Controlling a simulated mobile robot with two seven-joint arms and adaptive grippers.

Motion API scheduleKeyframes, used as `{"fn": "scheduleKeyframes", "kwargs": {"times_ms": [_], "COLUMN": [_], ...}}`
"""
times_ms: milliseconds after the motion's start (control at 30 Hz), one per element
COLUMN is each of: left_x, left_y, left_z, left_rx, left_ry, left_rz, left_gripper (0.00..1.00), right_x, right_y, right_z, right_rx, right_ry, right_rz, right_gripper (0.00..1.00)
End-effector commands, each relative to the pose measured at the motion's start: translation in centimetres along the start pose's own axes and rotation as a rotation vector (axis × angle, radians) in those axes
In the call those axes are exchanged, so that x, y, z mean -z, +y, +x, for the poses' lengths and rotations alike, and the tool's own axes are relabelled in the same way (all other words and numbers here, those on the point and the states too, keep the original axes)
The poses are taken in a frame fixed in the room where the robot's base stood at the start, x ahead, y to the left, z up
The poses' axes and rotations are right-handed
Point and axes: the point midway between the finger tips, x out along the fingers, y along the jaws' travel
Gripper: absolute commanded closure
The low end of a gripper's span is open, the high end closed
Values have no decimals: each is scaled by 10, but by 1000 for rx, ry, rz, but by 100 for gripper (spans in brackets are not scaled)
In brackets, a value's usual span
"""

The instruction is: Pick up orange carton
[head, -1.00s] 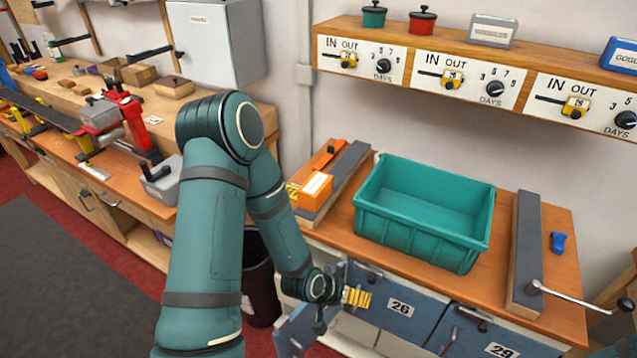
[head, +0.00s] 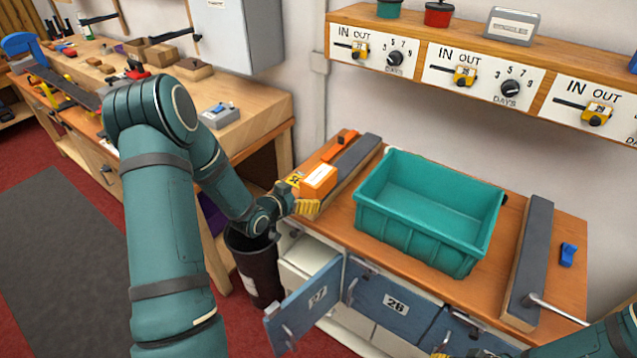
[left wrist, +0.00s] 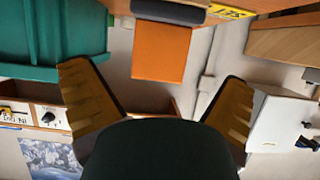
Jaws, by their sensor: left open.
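The orange carton (head: 318,180) with a pale top stands at the left end of the bench, beside a grey-topped block. In the left wrist view the carton (left wrist: 160,52) shows as an orange face beyond and between the fingers. My left gripper (head: 300,196) is open, its yellow fingers close to the carton's near left side. In the left wrist view its two fingers (left wrist: 160,100) are spread wide with nothing between the tips. I cannot tell whether a finger touches the carton. My right gripper (head: 462,354) barely shows at the bottom edge; its jaw state is unclear.
A teal bin (head: 425,210) stands right of the carton, with a long grey-topped block (head: 527,260) beyond it. An orange-handled tool (head: 338,146) lies behind the carton. A blue cabinet door (head: 304,304) hangs open below. A dark waste bin (head: 255,268) stands at left.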

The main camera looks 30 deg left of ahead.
Motion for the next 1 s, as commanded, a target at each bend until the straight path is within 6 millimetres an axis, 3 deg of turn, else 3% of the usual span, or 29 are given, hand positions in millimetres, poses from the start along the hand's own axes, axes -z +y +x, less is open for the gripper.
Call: {"fn": "scheduleKeyframes", "kwargs": {"times_ms": [267, 533, 867, 1000], "left_x": [1, 2, 3, 3], "left_y": [0, 0, 0, 0], "left_z": [21, 57, 64, 63], "left_rx": [0, 0, 1, 1], "left_ry": [0, -1, -1, -1], "left_rz": [-1, 0, -1, -1], "left_gripper": [0, 0, 0, 49], "right_x": [0, 0, 0, 0], "right_y": [0, -1, -1, -1], "right_z": [-1, -3, -3, -3], "right_rx": [0, 1, 1, 1], "right_ry": [0, 0, 0, 0], "right_rz": [0, 0, 0, 0], "right_gripper": [66, 66, 66, 66]}}
